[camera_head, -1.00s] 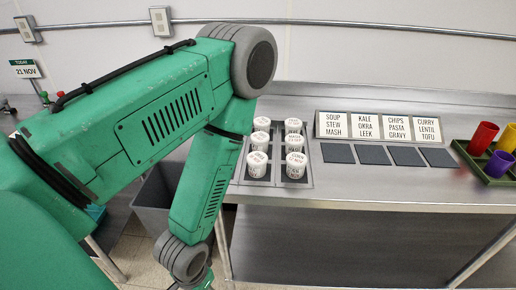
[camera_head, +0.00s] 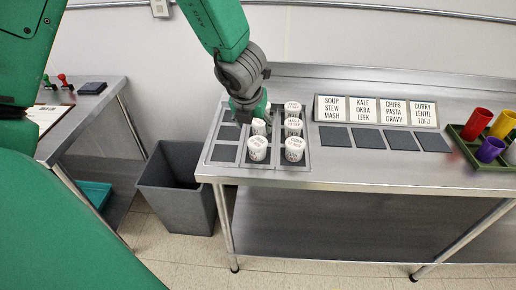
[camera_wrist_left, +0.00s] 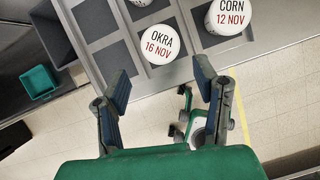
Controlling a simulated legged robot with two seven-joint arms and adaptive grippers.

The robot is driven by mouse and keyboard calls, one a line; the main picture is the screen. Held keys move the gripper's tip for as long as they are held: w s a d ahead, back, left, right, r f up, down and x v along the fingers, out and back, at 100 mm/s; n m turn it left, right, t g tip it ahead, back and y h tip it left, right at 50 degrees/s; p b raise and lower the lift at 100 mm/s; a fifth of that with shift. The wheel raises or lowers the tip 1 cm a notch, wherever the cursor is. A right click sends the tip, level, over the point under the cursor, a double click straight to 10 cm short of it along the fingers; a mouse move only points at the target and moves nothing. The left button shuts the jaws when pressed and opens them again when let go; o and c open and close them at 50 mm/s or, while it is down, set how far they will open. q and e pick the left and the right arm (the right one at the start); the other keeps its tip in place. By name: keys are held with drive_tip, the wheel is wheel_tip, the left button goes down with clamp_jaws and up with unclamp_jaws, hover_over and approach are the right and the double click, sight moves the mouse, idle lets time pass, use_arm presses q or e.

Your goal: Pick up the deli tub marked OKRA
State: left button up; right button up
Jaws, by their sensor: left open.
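The white deli tub marked OKRA (camera_wrist_left: 158,43) stands upright in the tray by the table's front edge in the left wrist view, dated 16 NOV. By its place it is the front middle tub (camera_head: 257,148) in the head view, where its label is too small to read. My left gripper (camera_head: 249,112) is above the tray, beyond that tub in the head view. In the left wrist view my left gripper (camera_wrist_left: 161,88) is open, with nothing between its fingers; OKRA appears above the gap, apart from them. My right gripper is not in view.
A tub marked CORN (camera_wrist_left: 228,15) stands right beside OKRA. Other white tubs (camera_head: 293,126) stand behind; the cells to the left (camera_head: 224,152) are empty. Label cards (camera_head: 376,111) and dark pads (camera_head: 370,139) lie to the right. A grey bin (camera_head: 177,187) stands on the floor at left.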

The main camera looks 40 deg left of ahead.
sight(257, 142)
use_arm(q)
drive_tip(key=b+x, duration=0.2)
drive_tip(key=x, duration=0.5)
drive_tip(key=shift+w+f, duration=0.15)
drive_tip(key=shift+f, duration=0.2)
drive_tip(key=shift+x, duration=0.85)
drive_tip(key=x, duration=0.4)
drive_tip(key=shift+a+f+b, duration=0.1)
drive_tip(key=shift+f+b, duration=0.05)
drive_tip(key=shift+b, duration=0.15)
drive_tip(key=shift+c, duration=1.3)
drive_tip(key=c, duration=0.8)
